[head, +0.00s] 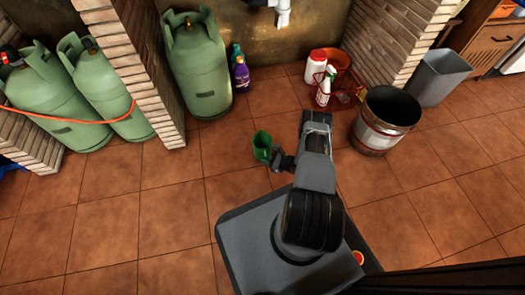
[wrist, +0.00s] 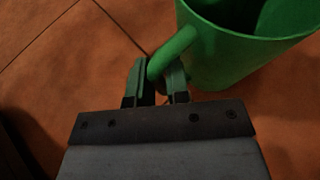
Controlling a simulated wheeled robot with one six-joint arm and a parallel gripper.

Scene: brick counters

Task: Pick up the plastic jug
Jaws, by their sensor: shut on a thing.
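The plastic jug (head: 262,146) is green and open at the top. In the head view it is just left of my gripper (head: 279,161), over the tiled floor. In the wrist view the jug (wrist: 228,62) fills the upper right, with its handle reaching down and left. My gripper (wrist: 158,82) is shut on the jug's handle, with one finger on each side of it. I cannot tell whether the jug's base touches the floor. Its underside is hidden.
A large metal bucket (head: 386,121) stands to the right. A red caddy (head: 345,98) with bottles is behind it, and a grey bin (head: 437,77) is farther right. A green gas cylinder (head: 197,65) stands at the back left by a brick pillar (head: 140,60). The tiles at left are clear.

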